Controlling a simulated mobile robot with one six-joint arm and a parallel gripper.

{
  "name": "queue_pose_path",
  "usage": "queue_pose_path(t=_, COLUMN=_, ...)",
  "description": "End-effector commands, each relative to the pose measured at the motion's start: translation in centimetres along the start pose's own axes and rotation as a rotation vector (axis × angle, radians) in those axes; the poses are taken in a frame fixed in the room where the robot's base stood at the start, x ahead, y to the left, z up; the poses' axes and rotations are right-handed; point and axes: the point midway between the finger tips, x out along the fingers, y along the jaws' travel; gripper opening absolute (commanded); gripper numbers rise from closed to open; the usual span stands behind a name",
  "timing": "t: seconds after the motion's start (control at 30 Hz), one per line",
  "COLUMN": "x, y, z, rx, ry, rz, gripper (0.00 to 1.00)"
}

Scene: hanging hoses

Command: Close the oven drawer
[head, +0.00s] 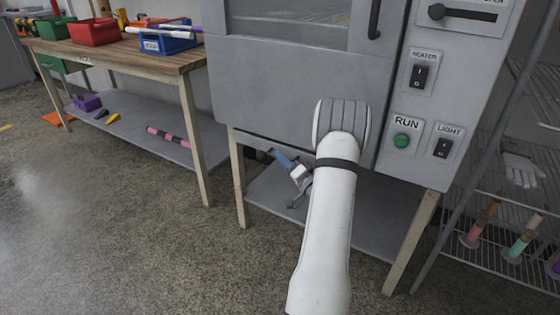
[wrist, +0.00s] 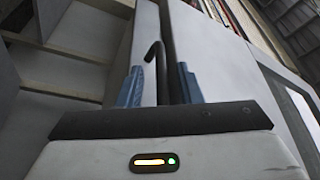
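The grey oven (head: 290,95) stands on wooden legs, with a window and a dark handle (head: 374,20) at the top of the head view. I cannot clearly pick out the drawer or tell how far open it is. My gripper (head: 283,158) is low in front of the oven's bottom edge, partly hidden by my white arm. In the wrist view my gripper's (wrist: 160,87) two blue fingers are apart. A dark hooked bar (wrist: 154,58) shows between them, beside a pale panel edge. I cannot tell whether the fingers touch it.
A control panel with a green RUN button (head: 401,140) is right of my arm. A wooden bench (head: 115,55) with coloured bins stands at the left. A wire rack (head: 520,190) stands at the right. A low grey shelf (head: 375,220) is under the oven. The floor at front left is clear.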

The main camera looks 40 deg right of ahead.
Motion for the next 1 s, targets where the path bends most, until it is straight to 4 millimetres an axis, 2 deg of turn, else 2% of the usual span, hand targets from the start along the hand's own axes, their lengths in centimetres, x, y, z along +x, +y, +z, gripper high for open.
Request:
queue_pose_path(t=0.13, x=1.18, y=0.02, z=0.13, rx=0.000, ry=-0.001, rz=0.000, gripper=0.33)
queue_pose_path(t=0.4, x=1.46, y=-0.09, z=0.16, rx=0.001, ry=-0.002, rz=-0.001, gripper=0.33)
queue_pose_path(t=0.8, x=1.49, y=-0.10, z=0.27, rx=0.001, ry=-0.004, rz=-0.001, gripper=0.01)
queue_pose_path(t=1.0, x=1.50, y=-0.09, z=0.32, rx=0.002, ry=-0.005, rz=-0.001, gripper=0.00)
